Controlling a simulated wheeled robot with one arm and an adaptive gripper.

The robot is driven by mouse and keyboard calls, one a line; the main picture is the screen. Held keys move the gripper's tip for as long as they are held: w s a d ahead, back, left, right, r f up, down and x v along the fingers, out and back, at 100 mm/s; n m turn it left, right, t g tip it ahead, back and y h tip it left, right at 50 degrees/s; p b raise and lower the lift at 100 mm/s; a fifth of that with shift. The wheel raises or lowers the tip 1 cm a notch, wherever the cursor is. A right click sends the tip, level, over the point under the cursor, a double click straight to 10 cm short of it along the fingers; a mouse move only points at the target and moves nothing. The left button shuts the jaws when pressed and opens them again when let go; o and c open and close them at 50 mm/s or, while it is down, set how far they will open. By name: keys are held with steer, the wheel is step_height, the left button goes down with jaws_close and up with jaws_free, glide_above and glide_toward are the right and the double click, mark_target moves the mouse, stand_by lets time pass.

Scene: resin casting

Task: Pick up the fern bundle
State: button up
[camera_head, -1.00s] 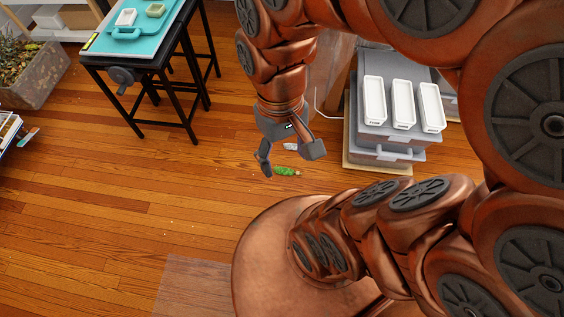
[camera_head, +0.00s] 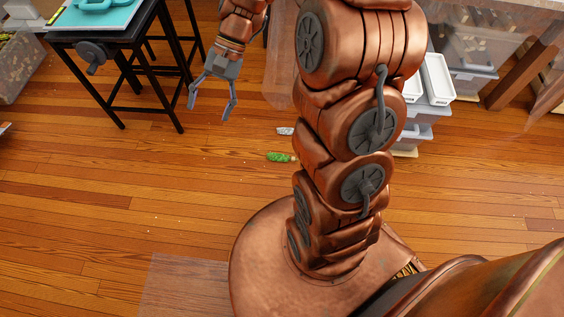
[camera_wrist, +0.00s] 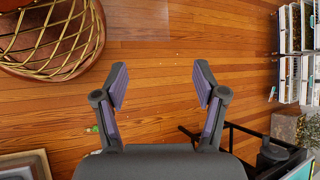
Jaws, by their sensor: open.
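The fern bundle, a small green bundle (camera_head: 279,157), lies on the wooden floor left of my arm's lower links in the head view. A tiny green patch (camera_wrist: 93,129) at the left finger's base in the wrist view may be part of it, mostly hidden. My gripper (camera_head: 210,112) is open and empty, above the floor to the upper left of the bundle and apart from it. In the wrist view my gripper (camera_wrist: 160,84) has its fingers spread with bare floor between them.
A small pale grey item (camera_head: 285,131) lies just behind the bundle. A black-legged stand (camera_head: 117,82) with a teal top is at upper left. Grey bins (camera_head: 416,117) with white trays (camera_head: 438,78) stand right of my arm. The floor left of the bundle is clear.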

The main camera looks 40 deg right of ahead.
steer(key=w+d+f+m+t+y+b, duration=0.1)
steer(key=w+d+f+m+y+b, duration=0.3)
steer(key=w+f, duration=0.55)
steer(key=m+t+b, duration=0.9)
steer(key=m+b, duration=0.3)
steer(key=b, duration=0.6)
glide_above(282, 156)
steer(key=a, duration=0.3)
step_height(282, 156, down, 45)
steer(key=s+d+f+m+b, duration=0.1)
steer(key=s+d+f+b, duration=0.1)
steer(key=f, duration=0.4)
steer(key=s+d+f+m+t+h+b, duration=0.1)
steer(key=s+d+f+b, duration=0.1)
steer(key=f, duration=0.3)
steer(key=s+d+f+m+t+h+b, duration=0.1)
steer(key=d+f+m, duration=0.1)
steer(key=d+f, duration=0.2)
steer(key=shift+s+f+b, duration=0.2)
steer(key=shift+f, duration=0.45)
steer(key=shift+s+f+b, duration=0.2)
steer(key=shift+f, duration=0.45)
steer(key=shift+w+a+f, duration=0.2)
steer(key=shift+w+f, duration=0.1)
steer(key=shift+f, duration=0.05)
steer(key=shift+b+x, duration=2.15)
steer(key=shift+x, duration=1.2)
steer(key=shift+w+d, duration=0.15)
steer(key=shift+d, duration=0.05)
steer(key=c, duration=1.1)
